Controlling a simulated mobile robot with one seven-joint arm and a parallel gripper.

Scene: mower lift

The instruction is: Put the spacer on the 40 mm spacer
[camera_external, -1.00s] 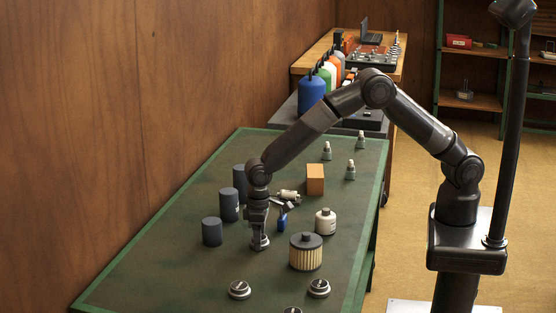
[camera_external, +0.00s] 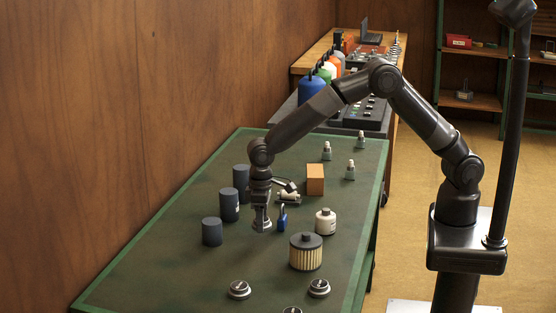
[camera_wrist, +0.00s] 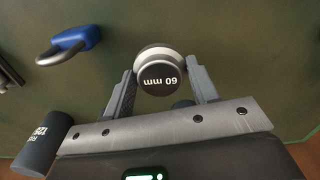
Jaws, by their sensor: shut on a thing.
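My gripper (camera_external: 261,220) is shut on a spacer and holds it above the green table. In the wrist view the spacer (camera_wrist: 160,74) sits between the two fingers, a pale silver disc with a dark top marked "60 mm". Three similar silver discs with dark tops stand at the near end of the table: one on the left (camera_external: 239,290), one on the right (camera_external: 319,288), and one cut off by the bottom edge (camera_external: 292,310). Their labels are too small to read, so I cannot tell which is the 40 mm spacer.
Three dark cylinders (camera_external: 229,206) stand left of my gripper. A blue padlock (camera_external: 282,220), a white jar (camera_external: 325,222) and a ribbed filter (camera_external: 306,252) are to its right. An orange block (camera_external: 315,180) is farther back. The green table (camera_external: 160,270) is clear at the near left.

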